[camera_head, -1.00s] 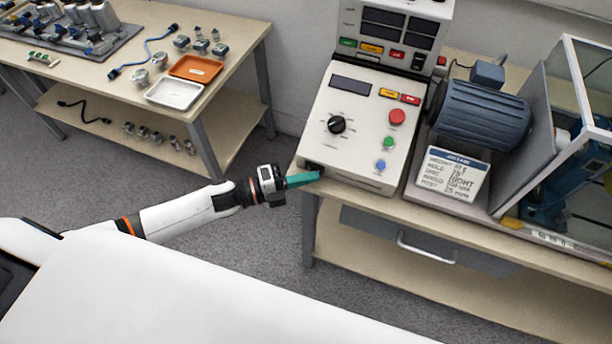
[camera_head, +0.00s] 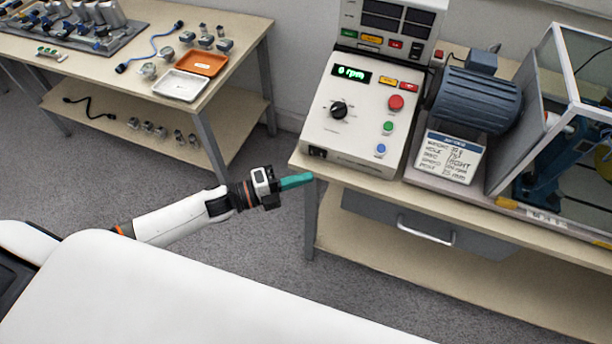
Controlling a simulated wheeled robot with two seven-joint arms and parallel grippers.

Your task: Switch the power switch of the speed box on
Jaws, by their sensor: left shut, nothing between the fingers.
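The speed box (camera_head: 358,143) is a cream console at the left end of the right-hand bench. Its display (camera_head: 352,74) is lit and reads "0 rpm" in green. The black power switch (camera_head: 317,152) sits low at its front left corner; its rocker position is too small to tell. A black knob (camera_head: 338,110) and red, green and blue buttons are on its face. My left gripper (camera_head: 308,179), with teal fingers, is shut and empty, just below and left of the switch, apart from the box, by the bench's front corner. My right gripper is not in view.
A meter unit (camera_head: 390,25) stands behind the box. A blue motor (camera_head: 475,100), a sign card (camera_head: 448,158) and a clear guarded enclosure are to its right. The bench has a drawer handle (camera_head: 425,232) in front. The floor between the two benches is clear.

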